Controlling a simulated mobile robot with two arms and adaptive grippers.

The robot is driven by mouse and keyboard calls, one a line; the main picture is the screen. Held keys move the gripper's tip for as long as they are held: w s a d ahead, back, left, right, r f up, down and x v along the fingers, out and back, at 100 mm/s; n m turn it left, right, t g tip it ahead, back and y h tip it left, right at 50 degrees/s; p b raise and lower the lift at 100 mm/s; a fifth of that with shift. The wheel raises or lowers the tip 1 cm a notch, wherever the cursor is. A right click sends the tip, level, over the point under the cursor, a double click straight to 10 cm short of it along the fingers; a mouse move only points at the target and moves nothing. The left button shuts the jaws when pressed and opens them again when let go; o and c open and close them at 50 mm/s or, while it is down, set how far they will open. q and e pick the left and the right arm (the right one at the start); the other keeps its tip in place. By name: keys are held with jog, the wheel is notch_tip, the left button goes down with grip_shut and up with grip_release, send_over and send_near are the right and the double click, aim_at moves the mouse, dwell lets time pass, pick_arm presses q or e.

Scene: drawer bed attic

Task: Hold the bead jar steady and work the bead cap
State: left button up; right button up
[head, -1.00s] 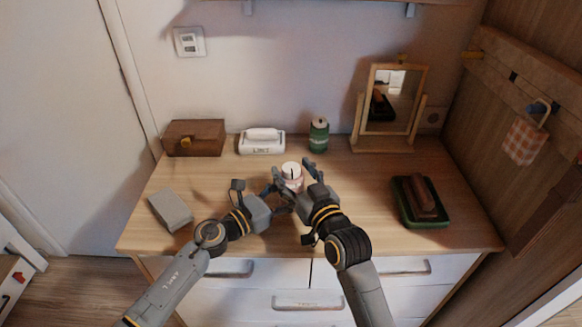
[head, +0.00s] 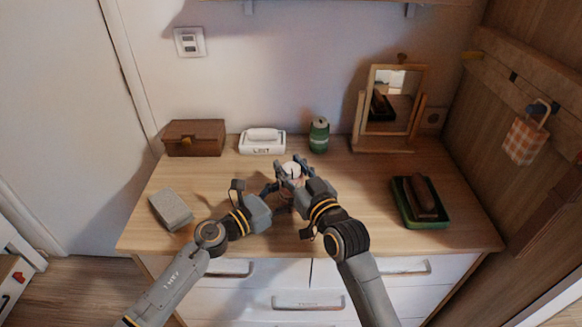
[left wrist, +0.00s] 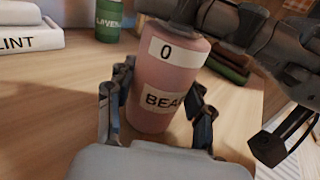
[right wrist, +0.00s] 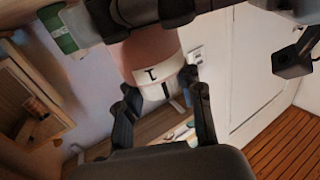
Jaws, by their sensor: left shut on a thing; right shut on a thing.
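The bead jar (left wrist: 160,75) is a pinkish cup-like jar, upright on the dresser top, with a "BEA" label, partly covered, and a white band marked "0". My left gripper (left wrist: 158,112) is shut around its body, one finger on each side. The white bead cap (head: 292,167) tops the jar; in the right wrist view the cap end (right wrist: 158,92) lies between my right fingers, beside a pale band with a dark stroke. My right gripper (head: 289,172) is shut on the cap from above right. The fingers hide much of the jar in the head view.
Behind stand a wooden box (head: 195,138), a white lint box (head: 262,142), a green can (head: 319,136) and a framed mirror (head: 393,100). A grey block (head: 171,209) lies left; a green tray (head: 437,217) with a brown brush lies right. The front middle of the dresser is clear.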

pick_arm(q)
jog(key=shift+d, duration=0.1)
pick_arm(e)
jog(key=shift+w+d+n+g+y, duration=0.1)
jog(key=shift+n+g+y, duration=0.5)
jog(key=shift+n+y, duration=0.4)
jog(key=shift+n+g+y, duration=0.4)
jog(key=shift+g+y, duration=0.2)
jog(key=shift+y, duration=0.2)
jog(key=o, duration=1.2)
jog(key=v, duration=1.2)
